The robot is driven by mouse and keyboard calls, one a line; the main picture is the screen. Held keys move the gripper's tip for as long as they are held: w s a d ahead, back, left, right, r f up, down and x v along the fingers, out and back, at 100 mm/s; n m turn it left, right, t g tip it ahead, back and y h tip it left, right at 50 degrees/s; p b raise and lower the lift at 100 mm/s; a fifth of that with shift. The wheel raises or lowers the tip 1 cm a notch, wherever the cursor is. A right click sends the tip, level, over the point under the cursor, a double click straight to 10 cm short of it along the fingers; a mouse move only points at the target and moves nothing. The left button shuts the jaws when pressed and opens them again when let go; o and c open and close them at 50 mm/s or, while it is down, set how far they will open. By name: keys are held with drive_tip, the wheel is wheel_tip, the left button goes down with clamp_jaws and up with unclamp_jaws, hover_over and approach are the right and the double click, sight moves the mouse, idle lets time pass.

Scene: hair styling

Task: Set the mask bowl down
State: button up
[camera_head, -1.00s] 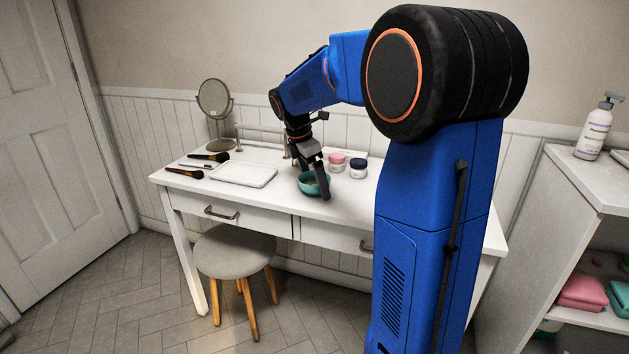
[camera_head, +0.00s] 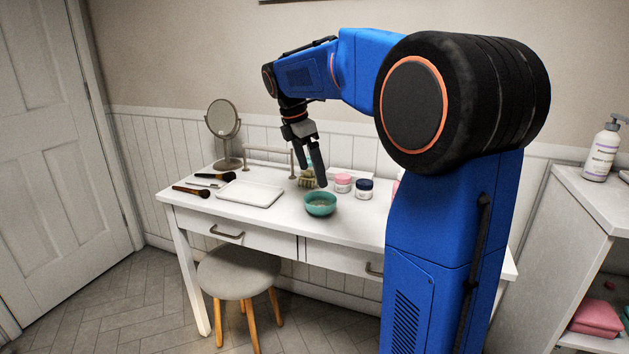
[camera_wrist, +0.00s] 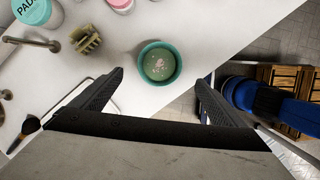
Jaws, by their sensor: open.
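The mask bowl (camera_head: 320,204) is a small teal bowl standing upright on the white vanity table, near its front edge. In the wrist view the bowl (camera_wrist: 160,64) shows pale contents with a few pinkish bits. My gripper (camera_head: 317,179) is open and empty above and just behind the bowl, apart from it. In the wrist view its two fingers (camera_wrist: 158,88) are spread wide, with the bowl showing beyond and between them.
A white tray (camera_head: 250,194) and brushes (camera_head: 192,191) lie left of the bowl. A pink-lidded jar (camera_head: 343,183) and a dark-lidded jar (camera_head: 364,188) stand right. A round mirror (camera_head: 223,120) stands at the back left.

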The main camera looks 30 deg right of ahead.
drive_tip(key=s+a+f+m+t, duration=0.1)
drive_tip(key=s+a+m, duration=0.2)
drive_tip(key=s, duration=0.3)
drive_tip(key=s+a+f+m+t+y, duration=0.1)
drive_tip(key=s+a+f+m, duration=0.1)
drive_tip(key=s, duration=0.3)
drive_tip(key=s+a+f+m+t, duration=0.1)
drive_tip(key=s+a+m, duration=0.2)
drive_tip(key=s, duration=0.3)
drive_tip(key=s+a+f+m+t+y, duration=0.1)
drive_tip(key=s+a+f+m, duration=0.1)
drive_tip(key=s+f+m, duration=0.2)
drive_tip(key=s+a+f+m+t+y, duration=0.1)
drive_tip(key=s+a+f+m, duration=0.1)
drive_tip(key=s+f+m, duration=0.2)
drive_tip(key=shift+s+a+f+m, duration=0.35)
drive_tip(key=shift+s+f, duration=1.25)
drive_tip(key=shift+s, duration=1.2)
